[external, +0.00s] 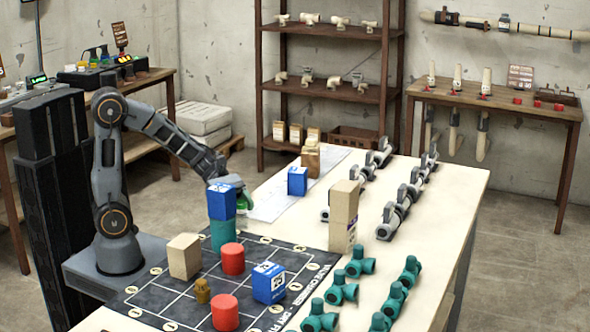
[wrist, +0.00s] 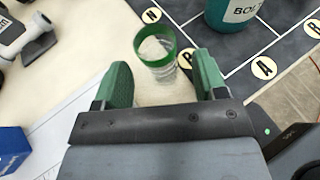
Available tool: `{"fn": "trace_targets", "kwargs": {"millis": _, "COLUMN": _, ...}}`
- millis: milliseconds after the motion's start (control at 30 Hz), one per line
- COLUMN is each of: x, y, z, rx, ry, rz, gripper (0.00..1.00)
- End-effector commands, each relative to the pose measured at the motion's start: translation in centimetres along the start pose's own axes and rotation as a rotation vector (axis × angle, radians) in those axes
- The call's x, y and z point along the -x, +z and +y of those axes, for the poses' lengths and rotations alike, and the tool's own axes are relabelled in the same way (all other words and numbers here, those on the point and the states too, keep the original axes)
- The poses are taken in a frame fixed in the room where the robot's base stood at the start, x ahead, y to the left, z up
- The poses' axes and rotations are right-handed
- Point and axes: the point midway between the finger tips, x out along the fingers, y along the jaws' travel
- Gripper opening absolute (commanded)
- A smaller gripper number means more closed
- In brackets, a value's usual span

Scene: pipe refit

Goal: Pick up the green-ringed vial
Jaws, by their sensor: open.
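The green-ringed vial (wrist: 157,58) is a clear vial with a green band at its rim. It stands on the pale tabletop in the wrist view, just beyond and between the green fingertips of my gripper (wrist: 160,76). The fingers are apart, one on each side, with nothing held. I cannot tell whether either finger touches the vial. In the external view my gripper (external: 238,197) is low over the table behind a blue box, partly hidden. I cannot make out the vial clearly there.
A teal canister (external: 225,237) with a blue box (external: 222,203) above it stands close to my gripper, at the edge of the dark grid mat (external: 190,296). A tall tan box (external: 343,218) and another blue box (external: 297,181) stand to the right. Grey valves (external: 396,213) lie farther right.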

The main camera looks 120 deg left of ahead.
Motion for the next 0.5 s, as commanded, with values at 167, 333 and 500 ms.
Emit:
{"fn": "trace_targets", "kwargs": {"millis": 167, "x": -2.2, "y": -0.1, "z": -0.1, "rx": 0.000, "ry": -0.002, "rz": 0.000, "gripper": 0.65}}
{"fn": "trace_targets", "kwargs": {"millis": 333, "x": -2.9, "y": 0.0, "z": -0.1, "rx": 0.000, "ry": 0.000, "rz": 0.001, "gripper": 0.65}}
{"fn": "trace_targets", "kwargs": {"millis": 500, "x": -2.9, "y": 0.1, "z": 0.0, "rx": 0.000, "ry": 0.001, "rz": 0.000, "gripper": 0.65}}
